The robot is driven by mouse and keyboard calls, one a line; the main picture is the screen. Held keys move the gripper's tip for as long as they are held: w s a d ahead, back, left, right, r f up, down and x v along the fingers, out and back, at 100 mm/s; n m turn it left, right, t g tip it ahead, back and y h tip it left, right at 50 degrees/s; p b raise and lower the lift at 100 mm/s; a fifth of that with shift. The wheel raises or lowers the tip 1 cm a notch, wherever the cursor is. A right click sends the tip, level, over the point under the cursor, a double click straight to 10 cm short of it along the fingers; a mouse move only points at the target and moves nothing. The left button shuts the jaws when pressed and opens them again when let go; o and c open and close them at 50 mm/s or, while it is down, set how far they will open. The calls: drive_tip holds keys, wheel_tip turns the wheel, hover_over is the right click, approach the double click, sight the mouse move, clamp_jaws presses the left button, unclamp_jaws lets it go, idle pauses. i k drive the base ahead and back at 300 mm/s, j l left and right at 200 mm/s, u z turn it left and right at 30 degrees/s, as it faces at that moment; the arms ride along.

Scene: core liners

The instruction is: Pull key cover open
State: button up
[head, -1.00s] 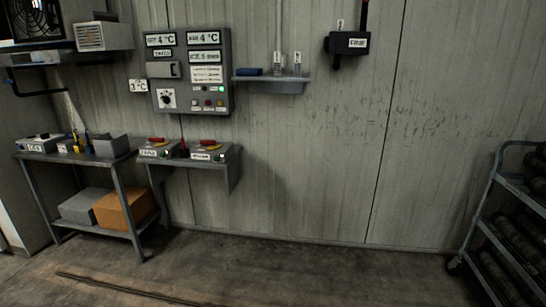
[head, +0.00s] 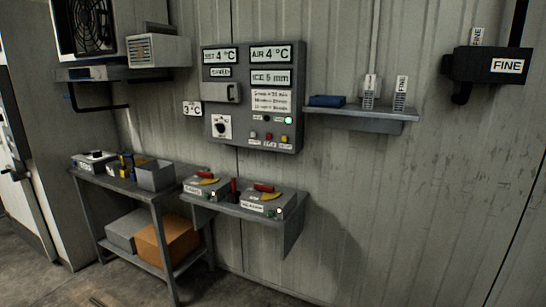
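The grey control panel (head: 263,50) hangs on the wall in the middle of the head view. A small grey cover with a dark handle, which looks like the key cover (head: 217,93), sits at the panel's left side below the set-temperature label. It looks closed, flat against the panel. A dial (head: 221,127) on a white plate is below it, and buttons and a green light are at the lower right. My gripper is not in view.
A small wall shelf (head: 380,124) with a blue block (head: 327,101) juts out right of the panel. A shelf with two switch boxes (head: 264,201) projects below it. A table (head: 125,186) with a lower shelf stands at left. A black box labelled FINE (head: 487,65) hangs at right.

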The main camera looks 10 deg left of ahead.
sight(210, 91)
drive_tip(key=i+j+u, duration=0.15)
drive_tip(key=i+u, duration=0.6)
drive_tip(key=i+j+z, duration=0.1)
drive_tip(key=i+j, duration=0.75)
